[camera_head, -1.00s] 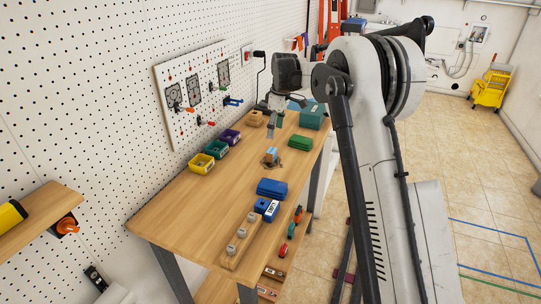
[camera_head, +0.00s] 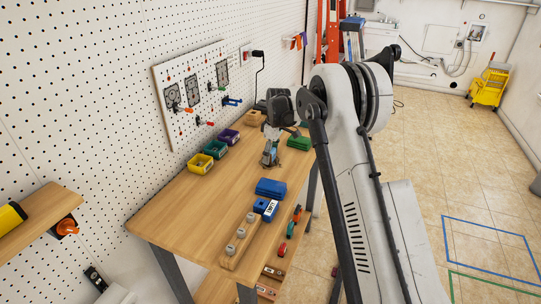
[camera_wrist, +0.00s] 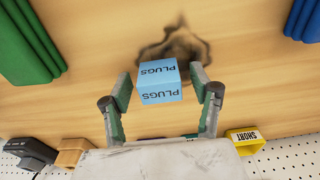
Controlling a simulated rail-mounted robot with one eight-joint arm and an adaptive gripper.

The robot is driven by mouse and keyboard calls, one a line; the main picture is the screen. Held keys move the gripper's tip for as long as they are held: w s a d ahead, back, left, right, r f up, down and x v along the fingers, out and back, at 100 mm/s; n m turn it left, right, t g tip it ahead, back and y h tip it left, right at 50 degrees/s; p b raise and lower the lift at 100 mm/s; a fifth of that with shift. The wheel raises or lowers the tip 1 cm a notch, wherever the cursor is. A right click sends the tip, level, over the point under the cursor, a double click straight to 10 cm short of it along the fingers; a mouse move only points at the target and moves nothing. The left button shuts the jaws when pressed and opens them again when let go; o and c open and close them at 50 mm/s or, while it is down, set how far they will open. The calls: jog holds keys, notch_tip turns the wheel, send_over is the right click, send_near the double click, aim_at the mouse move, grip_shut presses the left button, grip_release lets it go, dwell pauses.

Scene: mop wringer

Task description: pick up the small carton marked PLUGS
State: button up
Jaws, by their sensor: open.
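The small light-blue carton marked PLUGS (camera_wrist: 158,82) sits on the workbench, between the fingers of my gripper (camera_wrist: 160,90) in the wrist view. My gripper is open, with a gap visible on each side of the carton. In the head view my gripper (camera_head: 271,162) is low over the bench, and the carton is mostly hidden by it there.
A dark stain (camera_wrist: 178,45) marks the wood by the carton. A blue case (camera_head: 271,188) and a green case (camera_head: 299,143) lie nearby on the workbench (camera_head: 185,218). Yellow, green and purple bins (camera_head: 200,165) line the pegboard side.

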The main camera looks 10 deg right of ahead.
jog(key=shift+f, duration=0.2)
jog(key=shift+c, duration=0.2)
jog(key=c, duration=1.2)
jog(key=shift+r, duration=0.15)
